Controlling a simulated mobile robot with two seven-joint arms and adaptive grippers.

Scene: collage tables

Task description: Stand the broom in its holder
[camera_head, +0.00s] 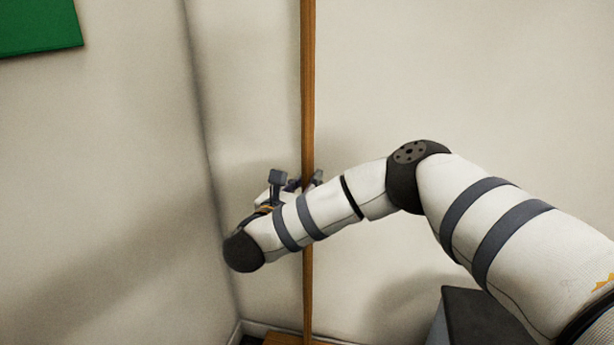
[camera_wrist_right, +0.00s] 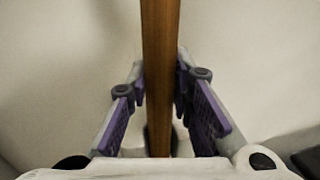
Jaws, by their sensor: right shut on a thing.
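The broom shows as a long brown wooden handle (camera_head: 308,80) standing about upright near the corner of the room. It runs from the top edge of the head view down to the bottom edge. My right gripper (camera_head: 298,182) is shut on the handle, partly hidden by my right forearm. In the right wrist view the handle (camera_wrist_right: 160,50) passes between the two fingers (camera_wrist_right: 161,98). The broom's head is not clearly seen. A brown wooden piece (camera_head: 285,339) shows at the bottom edge by the handle; I cannot tell whether it is the holder. My left gripper is not in view.
Pale walls (camera_head: 450,70) meet in a corner just left of the handle, with a baseboard at the bottom. A dark-topped box-like object (camera_head: 475,315) stands at the lower right, below my right arm. A green panel (camera_head: 38,25) hangs on the left wall.

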